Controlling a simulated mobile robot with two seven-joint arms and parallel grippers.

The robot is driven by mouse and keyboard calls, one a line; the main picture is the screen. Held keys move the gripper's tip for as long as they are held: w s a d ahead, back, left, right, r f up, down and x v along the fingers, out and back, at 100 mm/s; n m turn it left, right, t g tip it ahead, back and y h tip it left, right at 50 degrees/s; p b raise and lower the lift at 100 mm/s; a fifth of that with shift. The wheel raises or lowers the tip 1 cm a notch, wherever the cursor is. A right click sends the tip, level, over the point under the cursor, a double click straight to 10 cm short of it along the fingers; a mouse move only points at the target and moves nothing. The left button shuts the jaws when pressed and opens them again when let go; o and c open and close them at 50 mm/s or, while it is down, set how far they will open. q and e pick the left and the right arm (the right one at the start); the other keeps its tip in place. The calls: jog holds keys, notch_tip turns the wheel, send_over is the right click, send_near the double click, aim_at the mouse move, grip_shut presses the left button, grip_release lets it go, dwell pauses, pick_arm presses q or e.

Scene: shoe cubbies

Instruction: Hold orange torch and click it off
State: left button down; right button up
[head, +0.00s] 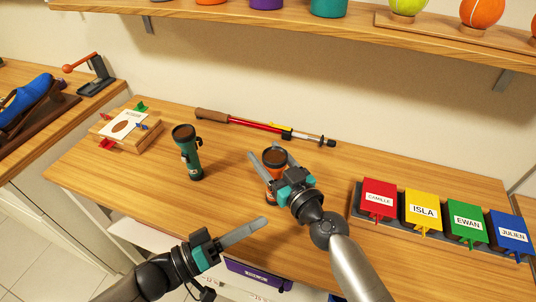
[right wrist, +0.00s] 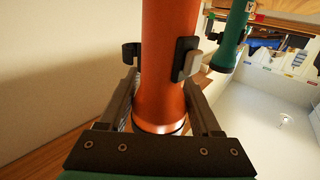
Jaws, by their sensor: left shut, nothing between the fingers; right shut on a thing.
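The orange torch (head: 268,173) stands upright, lens end up, near the middle of the wooden bench. My right gripper (head: 272,161) is shut around its body, one finger on each side. In the right wrist view the orange torch (right wrist: 167,60) fills the middle between the fingers. A black part with a grey piece (right wrist: 192,62) shows on its side; whether this is the switch, and its position, I cannot tell. Whether the base touches the bench is hidden. My left gripper (head: 264,221) is shut and empty, lower in the head view, apart from the torch.
A green torch (head: 188,158) stands upright to the left. A red pole (head: 250,124) lies behind the torches. A wooden box with coloured clips (head: 128,131) is at left. Several coloured name plates (head: 422,210) stand at right. A shelf (head: 300,29) runs above.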

jog(key=o, duration=1.6)
jog(key=v, duration=1.2)
jog(key=shift+s+a, duration=0.1)
pick_arm(q)
jog(key=shift+s, duration=0.1)
pick_arm(e)
jog(key=shift+f, duration=0.1)
